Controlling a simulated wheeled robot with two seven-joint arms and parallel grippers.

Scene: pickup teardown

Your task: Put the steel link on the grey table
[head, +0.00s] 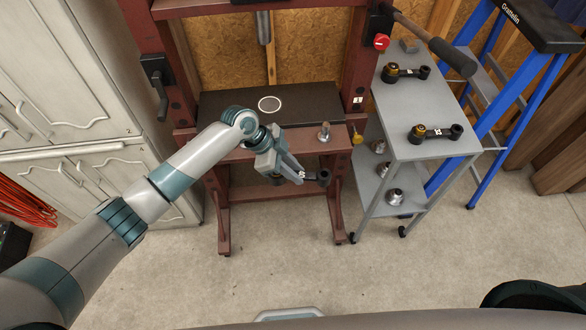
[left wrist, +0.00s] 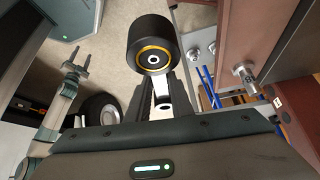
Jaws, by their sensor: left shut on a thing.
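My left gripper (head: 297,176) is shut on a link. The link's black round end (head: 323,178) sticks out to the right of the fingers, in front of the red press frame. In the left wrist view this end (left wrist: 151,36) shows as a thick black cylinder with a gold ring, just beyond the fingers (left wrist: 163,92). The fingers hide most of the link's bar. The grey table (head: 391,125), a shelved cart, stands to the right of the held link, apart from it. In the left wrist view my right gripper (left wrist: 76,66) is empty, fingers apart.
Two dark links with gold ends (head: 406,73) (head: 436,133) lie on the grey table, with bare top between them. Metal parts (head: 394,196) sit on its lower shelf. The red press (head: 220,160) stands left of it, a blue ladder (head: 505,105) right. The front floor is clear.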

